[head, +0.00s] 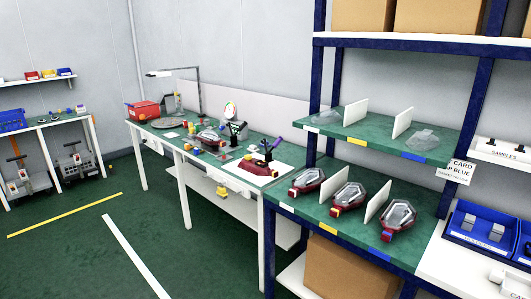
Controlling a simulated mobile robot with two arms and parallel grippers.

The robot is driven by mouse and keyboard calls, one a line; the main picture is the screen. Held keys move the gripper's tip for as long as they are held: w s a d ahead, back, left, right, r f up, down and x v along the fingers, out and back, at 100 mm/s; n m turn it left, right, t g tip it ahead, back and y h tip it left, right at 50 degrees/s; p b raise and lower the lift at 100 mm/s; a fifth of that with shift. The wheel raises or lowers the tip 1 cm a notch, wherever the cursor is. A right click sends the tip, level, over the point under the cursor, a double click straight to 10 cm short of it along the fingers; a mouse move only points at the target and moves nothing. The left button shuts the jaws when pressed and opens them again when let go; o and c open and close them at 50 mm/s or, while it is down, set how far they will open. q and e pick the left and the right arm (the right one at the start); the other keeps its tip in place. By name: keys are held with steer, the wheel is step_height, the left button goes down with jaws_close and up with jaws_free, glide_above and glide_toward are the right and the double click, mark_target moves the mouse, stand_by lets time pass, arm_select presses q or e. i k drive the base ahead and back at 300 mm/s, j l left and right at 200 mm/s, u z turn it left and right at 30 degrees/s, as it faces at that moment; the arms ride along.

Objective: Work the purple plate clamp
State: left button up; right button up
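The purple plate clamp (271,147) is small and far off, on the green-topped workbench (185,134) in the middle of the head view. Its purple handle sticks up at a slant, behind a dark red part (258,168) on a white plate near the bench's right end. I cannot tell whether the clamp is open or closed. Neither of my grippers is in view.
A blue-framed rack (269,240) holding several red-and-clear tail lamps stands at the right, close to the bench. A dark clamp with a green part (237,129) stands left of the purple one. Open green floor (70,245) lies at the front left.

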mark_target(278, 140)
steer(key=i+j+z, duration=0.1)
steer(key=i+j, duration=0.15)
steer(key=i+j+z, duration=0.15)
steer(key=j, duration=0.2)
steer(key=i+j+z, duration=0.1)
steer(key=i+j, duration=0.15)
steer(key=i+j+z, duration=0.1)
steer(key=j, duration=0.4)
steer(key=i+j+z, duration=0.25)
steer(key=i, duration=0.2)
steer(key=i+j+z, duration=0.25)
steer(key=i+j, duration=0.05)
steer(key=i, duration=0.1)
